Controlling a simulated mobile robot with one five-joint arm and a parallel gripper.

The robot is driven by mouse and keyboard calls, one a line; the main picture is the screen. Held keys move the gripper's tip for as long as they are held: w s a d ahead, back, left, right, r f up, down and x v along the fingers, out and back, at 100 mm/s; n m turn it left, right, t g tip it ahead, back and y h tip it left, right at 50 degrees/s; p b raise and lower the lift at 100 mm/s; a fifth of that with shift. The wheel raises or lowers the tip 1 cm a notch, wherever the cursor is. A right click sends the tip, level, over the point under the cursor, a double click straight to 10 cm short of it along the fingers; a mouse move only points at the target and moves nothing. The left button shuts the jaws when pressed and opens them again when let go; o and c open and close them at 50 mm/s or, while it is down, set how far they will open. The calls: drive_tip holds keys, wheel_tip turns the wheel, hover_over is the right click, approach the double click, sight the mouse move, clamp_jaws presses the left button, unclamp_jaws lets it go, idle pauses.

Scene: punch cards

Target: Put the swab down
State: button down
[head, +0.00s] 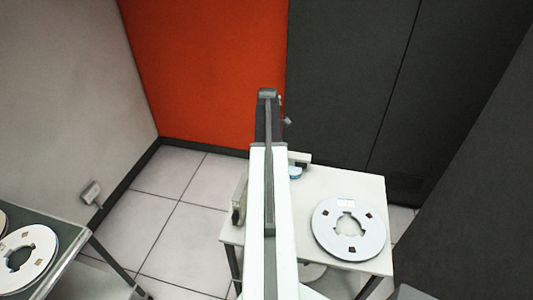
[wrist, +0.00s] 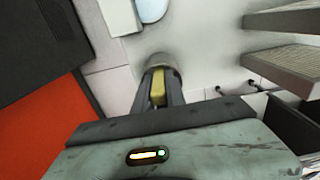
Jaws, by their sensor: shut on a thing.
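The swab (wrist: 158,88) shows in the wrist view as a yellow piece between the two fingers of my gripper (wrist: 159,98). My gripper is shut on it. A blurred grey rounded shape (wrist: 161,61) is just beyond the fingertips; I cannot tell whether it is the swab's end. In the head view my arm runs up the middle and I cannot make out the swab or the fingers there.
A small white table (head: 369,184) stands to the right of my arm, with a white tape reel (head: 349,229) on it. A pale dish with blue in it (head: 295,172) is partly hidden by my arm. Another reel (head: 24,260) lies on a dark-topped table at the lower left.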

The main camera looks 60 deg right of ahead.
drive_tip(key=shift+f, duration=0.15)
drive_tip(key=c, duration=1.4)
unclamp_jaws()
drive_tip(key=shift+o, duration=0.2)
wheel_tip(320, 180, up, 8)
drive_tip(key=p, duration=0.7)
drive_tip(key=shift+p, duration=0.35)
drive_tip(key=shift+f, duration=0.1)
